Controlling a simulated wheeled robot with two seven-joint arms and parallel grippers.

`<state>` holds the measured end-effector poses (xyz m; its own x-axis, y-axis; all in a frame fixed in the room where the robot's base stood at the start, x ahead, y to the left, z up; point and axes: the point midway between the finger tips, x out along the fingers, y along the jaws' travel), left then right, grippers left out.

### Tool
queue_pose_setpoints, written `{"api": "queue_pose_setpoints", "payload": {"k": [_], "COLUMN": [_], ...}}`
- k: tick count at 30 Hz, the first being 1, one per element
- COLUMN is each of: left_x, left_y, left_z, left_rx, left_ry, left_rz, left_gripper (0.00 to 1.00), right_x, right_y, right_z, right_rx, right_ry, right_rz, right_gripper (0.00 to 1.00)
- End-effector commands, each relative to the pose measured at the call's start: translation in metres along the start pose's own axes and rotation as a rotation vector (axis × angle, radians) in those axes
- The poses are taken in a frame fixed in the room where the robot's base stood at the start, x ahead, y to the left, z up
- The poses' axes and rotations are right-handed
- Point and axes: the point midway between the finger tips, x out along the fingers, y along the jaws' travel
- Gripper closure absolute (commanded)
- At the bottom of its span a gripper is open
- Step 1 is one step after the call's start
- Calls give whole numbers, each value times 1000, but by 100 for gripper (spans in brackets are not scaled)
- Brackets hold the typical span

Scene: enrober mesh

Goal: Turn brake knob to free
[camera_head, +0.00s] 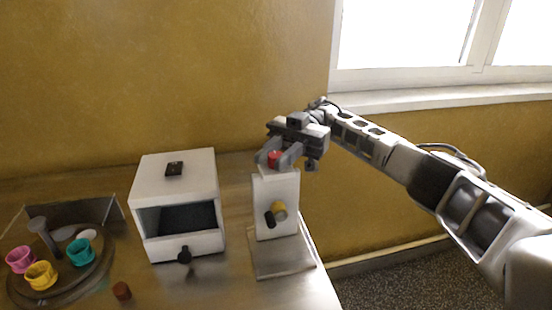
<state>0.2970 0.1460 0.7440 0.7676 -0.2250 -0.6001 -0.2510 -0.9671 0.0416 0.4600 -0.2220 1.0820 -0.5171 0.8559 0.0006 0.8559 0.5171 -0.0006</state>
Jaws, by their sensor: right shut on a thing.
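A white upright post (263,190) stands on a grey base plate (285,263) at the table's right side. A red knob (274,159) sits at the top of the post. My right gripper (272,158) reaches it from the right and is shut on it, one finger on each side. A yellow knob (279,211) with a black handle (269,219) is on the post's front, below and apart from the gripper. I cannot tell from any marking which knob is the brake or what its setting is. My left gripper is not in view.
A white box (175,185) with an open front, dark inside and a black front knob (184,256) stands left of the post. A round tray (18,291) with pink, yellow and teal cups is at far left.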

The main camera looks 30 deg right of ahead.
Motion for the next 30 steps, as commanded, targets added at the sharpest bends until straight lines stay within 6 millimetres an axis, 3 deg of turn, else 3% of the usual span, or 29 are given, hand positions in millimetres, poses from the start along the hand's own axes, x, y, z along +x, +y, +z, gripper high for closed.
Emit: {"api": "queue_pose_setpoints", "payload": {"k": [11,12,14,23,30], "left_x": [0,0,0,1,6], "left_y": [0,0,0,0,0], "left_z": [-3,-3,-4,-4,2], "left_rx": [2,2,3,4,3], "left_ry": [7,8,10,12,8], "left_rz": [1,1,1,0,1], "left_gripper": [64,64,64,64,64], "right_x": [0,0,0,0,1], "right_y": [0,0,0,0,0], "right_z": [-1,-1,-1,-2,-33], "right_rx": [-3,-3,-3,-2,-9], "right_ry": [1,1,1,0,-2], "right_rz": [-5,-5,-5,-4,-6], "right_gripper": [98,67,55,55,55]}}
